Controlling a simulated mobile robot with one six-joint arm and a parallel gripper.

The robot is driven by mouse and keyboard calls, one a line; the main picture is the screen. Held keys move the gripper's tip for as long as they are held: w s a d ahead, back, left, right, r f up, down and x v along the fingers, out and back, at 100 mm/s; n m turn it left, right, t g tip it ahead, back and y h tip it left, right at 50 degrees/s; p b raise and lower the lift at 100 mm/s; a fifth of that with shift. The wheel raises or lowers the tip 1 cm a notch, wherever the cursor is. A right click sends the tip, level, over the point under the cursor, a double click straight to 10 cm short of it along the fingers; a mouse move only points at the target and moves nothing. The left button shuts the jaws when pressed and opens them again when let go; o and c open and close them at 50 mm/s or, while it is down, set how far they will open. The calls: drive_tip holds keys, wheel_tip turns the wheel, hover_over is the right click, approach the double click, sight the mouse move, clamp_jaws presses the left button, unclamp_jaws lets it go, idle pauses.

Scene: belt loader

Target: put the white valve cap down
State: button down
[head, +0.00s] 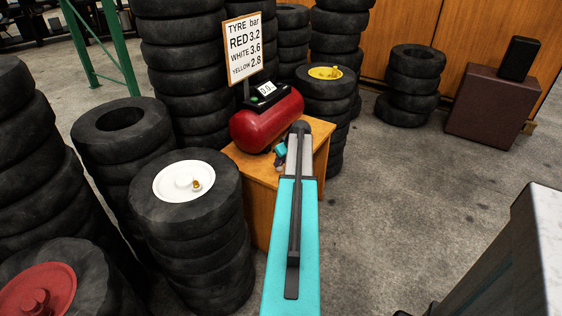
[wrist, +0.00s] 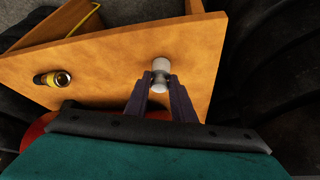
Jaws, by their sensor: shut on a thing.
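The white valve cap (wrist: 161,66) is a small pale cylinder between the fingertips of my gripper (wrist: 160,84) in the wrist view. The gripper is shut on it, and it shows over the wooden stand top (wrist: 110,50). I cannot tell whether the cap touches the wood. In the head view my gripper (head: 279,164) is at the stand's top (head: 318,133), in front of the red air tank (head: 262,122), partly behind my arm. The cap cannot be made out there. The white wheel (head: 174,182) with a brass valve lies on a tyre stack to the left.
A brass fitting (wrist: 59,78) lies on the stand, left of the cap. A sign (head: 244,49) stands behind the tank. A yellow wheel (head: 322,73) and a red wheel (head: 35,292) sit on other tyre stacks. Open floor (head: 400,180) lies to the right.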

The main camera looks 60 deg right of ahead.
drive_tip(key=shift+f, duration=0.2)
drive_tip(key=c, duration=1.5)
unclamp_jaws()
drive_tip(key=shift+r, duration=0.1)
drive_tip(key=shift+r, duration=0.2)
drive_tip(key=v, duration=1.2)
drive_tip(key=shift+s+f+b, duration=0.1)
drive_tip(key=shift+b, duration=0.25)
